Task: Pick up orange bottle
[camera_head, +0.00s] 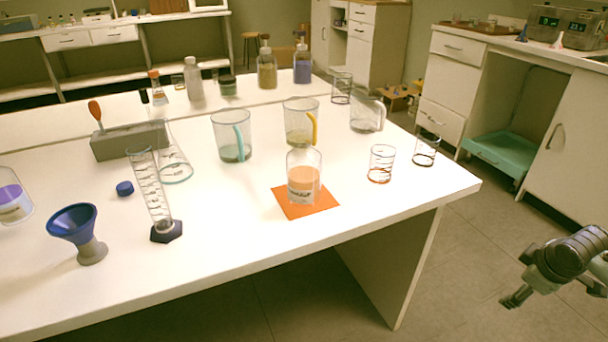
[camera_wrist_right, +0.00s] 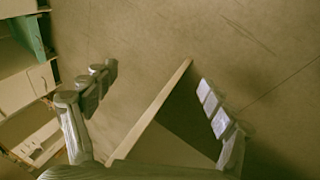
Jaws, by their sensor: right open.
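The orange bottle (camera_head: 303,184) stands upright on an orange square mat (camera_head: 322,203) near the front edge of the white table. It is clear with an orange band or content in its lower part. My right gripper (camera_head: 511,297) is at the lower right of the head view, off the table and well to the right of the bottle. It also shows in the right wrist view (camera_wrist_right: 158,90), with its fingers spread and nothing between them. The bottle is not visible in the right wrist view. My left gripper is not in view.
Two small beakers (camera_head: 382,164) (camera_head: 426,149) stand right of the bottle. Handled jugs (camera_head: 231,137) (camera_head: 301,122) stand behind it. A tall graduated cylinder (camera_head: 152,195) and a blue funnel (camera_head: 76,226) are to the left. The table's right corner (camera_head: 474,184) lies between my right gripper and the bottle.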

